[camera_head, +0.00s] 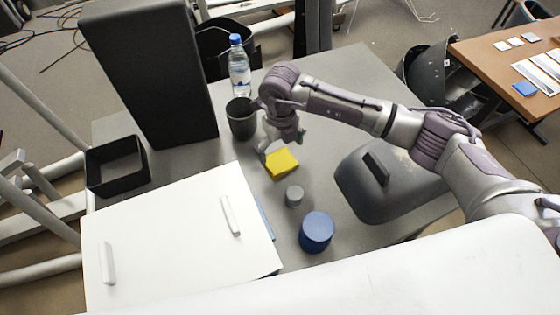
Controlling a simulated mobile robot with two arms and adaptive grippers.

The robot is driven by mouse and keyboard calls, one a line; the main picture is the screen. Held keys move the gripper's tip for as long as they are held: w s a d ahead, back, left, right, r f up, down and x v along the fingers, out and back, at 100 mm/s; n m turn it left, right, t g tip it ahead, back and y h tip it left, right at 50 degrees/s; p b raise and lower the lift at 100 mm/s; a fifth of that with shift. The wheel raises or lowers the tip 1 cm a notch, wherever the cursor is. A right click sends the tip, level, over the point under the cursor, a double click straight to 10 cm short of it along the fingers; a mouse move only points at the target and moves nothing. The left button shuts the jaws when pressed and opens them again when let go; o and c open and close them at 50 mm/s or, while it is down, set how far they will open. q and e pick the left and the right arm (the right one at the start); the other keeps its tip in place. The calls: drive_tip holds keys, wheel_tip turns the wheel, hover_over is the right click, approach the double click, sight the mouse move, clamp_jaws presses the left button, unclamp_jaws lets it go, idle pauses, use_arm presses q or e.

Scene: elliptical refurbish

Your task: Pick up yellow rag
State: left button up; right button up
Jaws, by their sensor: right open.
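The yellow rag (281,163) lies folded on the grey table (330,205) near its middle. My right gripper (265,150) is at the rag's upper left edge, pointing down, with its fingers close to the rag. The gripper is open; whether a finger touches the rag is too small to tell. My right arm reaches in from the right. My left gripper is not in view.
A dark cup (240,120) stands just left of my right gripper, with a water bottle (239,66) behind it. A small grey cylinder (294,196) and a blue cylinder (316,232) stand in front of the rag. A dark grey case (395,188) is at right, a white panel (170,240) at left.

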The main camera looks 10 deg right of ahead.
sight(280, 160)
drive_tip(key=f, duration=0.3)
drive_tip(key=shift+s+f+p, duration=0.25)
drive_tip(key=shift+f+p, duration=0.1)
drive_tip(key=shift+f, duration=0.5)
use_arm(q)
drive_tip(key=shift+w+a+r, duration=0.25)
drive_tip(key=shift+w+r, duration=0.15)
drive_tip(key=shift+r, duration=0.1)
use_arm(e)
drive_tip(key=c, duration=0.8)
drive_tip(key=shift+w, duration=0.1)
drive_tip(key=shift+a+r, duration=0.1)
drive_tip(key=shift+r, duration=0.35)
drive_tip(key=r, duration=0.3)
drive_tip(key=shift+s+r+b, duration=0.3)
drive_tip(key=shift+b, duration=0.1)
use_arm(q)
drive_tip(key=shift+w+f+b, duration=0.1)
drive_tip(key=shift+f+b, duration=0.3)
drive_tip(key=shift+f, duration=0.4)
use_arm(e)
drive_tip(key=s+r, duration=0.6)
drive_tip(key=s, duration=0.5)
drive_tip(key=shift+a+r, duration=0.3)
drive_tip(key=shift+a, duration=0.15)
